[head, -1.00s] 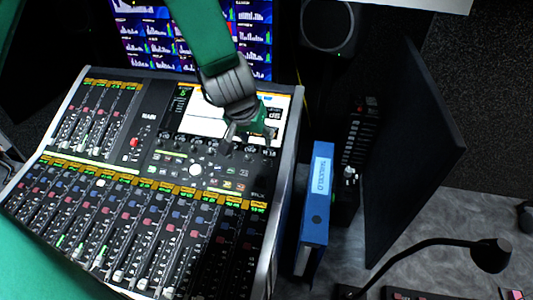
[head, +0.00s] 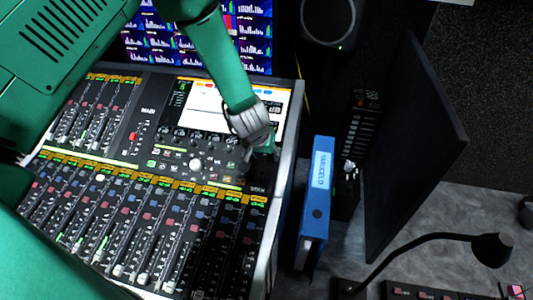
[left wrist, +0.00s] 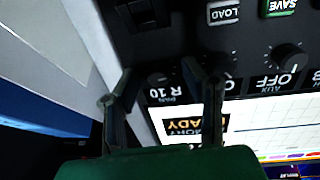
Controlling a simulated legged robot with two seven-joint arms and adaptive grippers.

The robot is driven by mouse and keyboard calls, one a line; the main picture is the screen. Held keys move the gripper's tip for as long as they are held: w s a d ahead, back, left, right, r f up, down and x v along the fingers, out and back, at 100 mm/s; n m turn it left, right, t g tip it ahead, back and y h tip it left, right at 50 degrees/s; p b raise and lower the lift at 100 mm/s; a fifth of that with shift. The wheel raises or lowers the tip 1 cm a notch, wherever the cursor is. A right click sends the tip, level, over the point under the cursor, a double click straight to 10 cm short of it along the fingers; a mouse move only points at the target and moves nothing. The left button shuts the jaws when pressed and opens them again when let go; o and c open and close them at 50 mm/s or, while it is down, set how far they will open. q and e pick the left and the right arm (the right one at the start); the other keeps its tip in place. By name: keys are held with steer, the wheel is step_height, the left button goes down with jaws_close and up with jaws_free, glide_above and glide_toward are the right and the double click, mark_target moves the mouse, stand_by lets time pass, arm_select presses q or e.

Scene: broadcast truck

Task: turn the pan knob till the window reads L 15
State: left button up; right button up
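The pan window (left wrist: 160,95) reads R 10 in the left wrist view, close to the pale side edge of the mixing console (head: 290,115). My left gripper (left wrist: 167,78) is open, with one finger on each side of the window. The pan knob seems to be the dark shape beside the window, between the fingers; I cannot tell whether they touch it. In the head view my left gripper (head: 260,158) is low over the console's right part, below its screen, and hides the knob. My right gripper is not in view.
Other knobs (left wrist: 287,58) and a LOAD button (left wrist: 232,13) are close beside the fingers. The console's screen (head: 205,105) is behind the gripper. A blue binder (head: 318,195) stands right of the console. A gooseneck lamp or microphone (head: 490,252) is at the lower right.

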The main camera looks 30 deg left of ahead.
arm_select(q)
jaws_close()
steer(key=shift+d+n, duration=0.1)
steer(key=shift+n, duration=1.9)
jaws_free()
steer(key=v, duration=1.2)
steer(key=shift+s, duration=0.15)
